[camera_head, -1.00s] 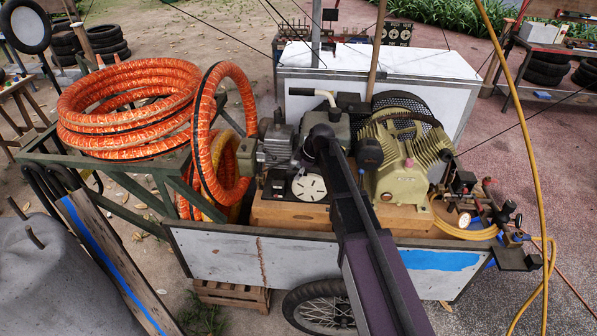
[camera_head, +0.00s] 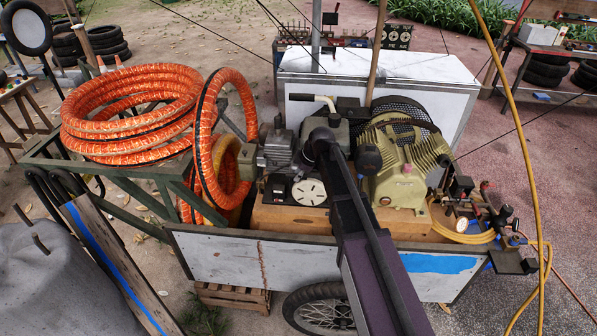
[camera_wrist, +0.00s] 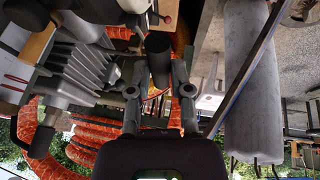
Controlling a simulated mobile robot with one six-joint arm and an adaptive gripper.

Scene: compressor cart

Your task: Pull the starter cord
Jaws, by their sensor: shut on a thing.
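In the head view my arm reaches over the cart to the engine (camera_head: 276,152), and the arm hides my gripper there. A pale slotted disc (camera_head: 309,191) on a dark block shows just left of the arm. In the wrist view my gripper (camera_wrist: 159,73) has its two fingers on either side of a dark cylindrical piece, which looks like the starter cord handle (camera_wrist: 158,56). The gripper is shut on it. The cord itself cannot be made out. A finned grey engine part (camera_wrist: 75,75) is to the left in the wrist view.
The cream compressor pump (camera_head: 410,168) is close right of my arm. A yellow hose (camera_head: 530,140) hangs down at the right. The cart's front panel (camera_head: 225,255) is below.

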